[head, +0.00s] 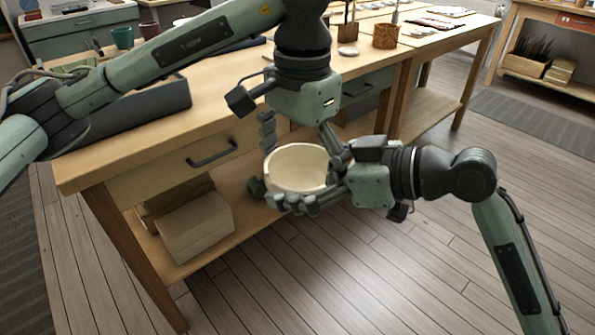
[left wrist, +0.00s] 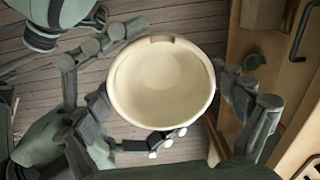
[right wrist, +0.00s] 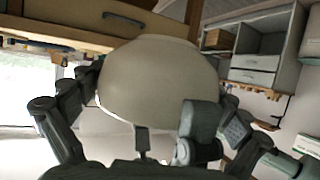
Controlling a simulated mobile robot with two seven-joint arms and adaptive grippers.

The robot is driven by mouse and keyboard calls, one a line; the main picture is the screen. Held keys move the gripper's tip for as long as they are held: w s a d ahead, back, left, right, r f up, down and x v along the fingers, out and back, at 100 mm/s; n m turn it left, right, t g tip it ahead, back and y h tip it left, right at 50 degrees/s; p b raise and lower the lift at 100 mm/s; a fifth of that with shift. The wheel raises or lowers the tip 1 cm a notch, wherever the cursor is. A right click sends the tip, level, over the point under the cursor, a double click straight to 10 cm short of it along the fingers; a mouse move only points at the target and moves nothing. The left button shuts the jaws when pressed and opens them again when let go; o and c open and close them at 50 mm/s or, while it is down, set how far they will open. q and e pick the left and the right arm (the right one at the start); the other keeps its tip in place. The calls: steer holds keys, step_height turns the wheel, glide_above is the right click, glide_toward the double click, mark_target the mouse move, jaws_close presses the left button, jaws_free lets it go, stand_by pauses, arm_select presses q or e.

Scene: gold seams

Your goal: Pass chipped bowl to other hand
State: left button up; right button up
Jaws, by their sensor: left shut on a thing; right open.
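The cream chipped bowl (head: 297,168) hangs in the air in front of the workbench, roughly upright. In the left wrist view the bowl (left wrist: 161,84) faces me, with a brown-edged notch in its rim at the top. My left gripper (head: 300,158) points down from above and is shut on the bowl. My right gripper (head: 303,198) reaches in from the right, open, with fingers beside and below the bowl. In the right wrist view the bowl's underside (right wrist: 158,85) sits between the open right fingers; I cannot tell whether they touch it.
The wooden workbench (head: 140,135) stands close behind the bowl, with a grey tray (head: 140,110) on top and a pale box (head: 195,225) on its lower shelf. A wooden pot (head: 385,37) stands farther back. The plank floor (head: 400,285) in front is clear.

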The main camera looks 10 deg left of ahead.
steer(key=shift+c, duration=0.6)
steer(key=c, duration=0.5)
arm_select(q)
steer(key=o, duration=0.7)
arm_select(e)
steer(key=shift+c, duration=0.4)
